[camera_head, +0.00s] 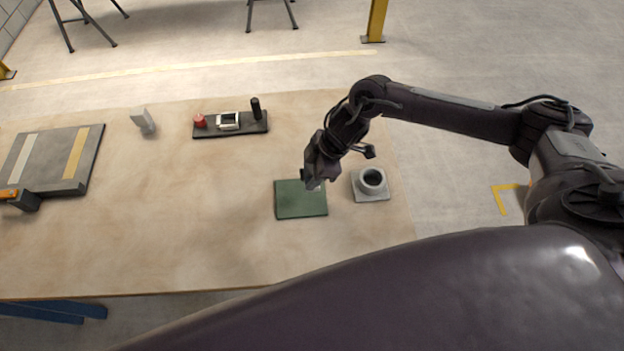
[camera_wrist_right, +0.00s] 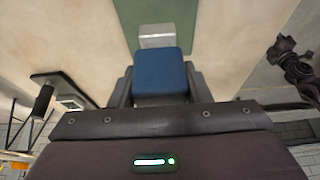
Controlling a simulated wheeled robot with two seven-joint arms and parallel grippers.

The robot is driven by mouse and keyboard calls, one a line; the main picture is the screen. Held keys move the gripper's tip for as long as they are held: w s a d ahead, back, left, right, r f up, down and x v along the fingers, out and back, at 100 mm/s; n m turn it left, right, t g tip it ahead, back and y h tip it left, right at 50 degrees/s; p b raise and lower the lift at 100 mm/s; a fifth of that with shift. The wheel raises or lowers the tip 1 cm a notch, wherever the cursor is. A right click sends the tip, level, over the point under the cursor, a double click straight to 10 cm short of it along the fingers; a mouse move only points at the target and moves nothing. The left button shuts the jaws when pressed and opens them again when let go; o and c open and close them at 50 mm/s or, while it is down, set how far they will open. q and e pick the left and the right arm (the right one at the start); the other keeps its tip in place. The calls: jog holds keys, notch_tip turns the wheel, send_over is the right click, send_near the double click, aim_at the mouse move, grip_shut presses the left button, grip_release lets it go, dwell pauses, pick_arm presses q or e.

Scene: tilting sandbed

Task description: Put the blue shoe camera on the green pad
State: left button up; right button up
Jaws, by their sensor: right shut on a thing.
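The blue shoe camera (camera_wrist_right: 160,75), a blue block with a pale grey end, sits between the fingers of my right gripper (camera_wrist_right: 160,92) in the right wrist view. The gripper is shut on it. In the head view my right gripper (camera_head: 313,183) is over the upper right part of the green pad (camera_head: 300,203), pointing down. Only a small pale bit shows at its tip there. The green pad (camera_wrist_right: 174,22) also shows beyond the camera in the wrist view. Whether the camera touches the pad is unclear. My left gripper is out of view.
A grey holder with a round cup (camera_head: 371,184) stands close right of the pad. A dark tray (camera_head: 230,130) with a red knob and black post is at the back. A pale upright piece (camera_head: 143,121) and grey platform (camera_head: 50,160) are left. Table left of the pad is clear.

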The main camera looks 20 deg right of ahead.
jog(key=shift+a+f, duration=0.1)
jog(key=shift+f, duration=0.8)
notch_tip(320, 180, down, 3)
jog(key=shift+f+p, duration=0.1)
jog(key=shift+p, duration=0.2)
jog(key=shift+w+f, duration=0.1)
jog(key=shift+f, duration=0.3)
jog(key=shift+f, duration=0.1)
jog(key=o, duration=1.1)
jog(key=shift+c, duration=0.2)
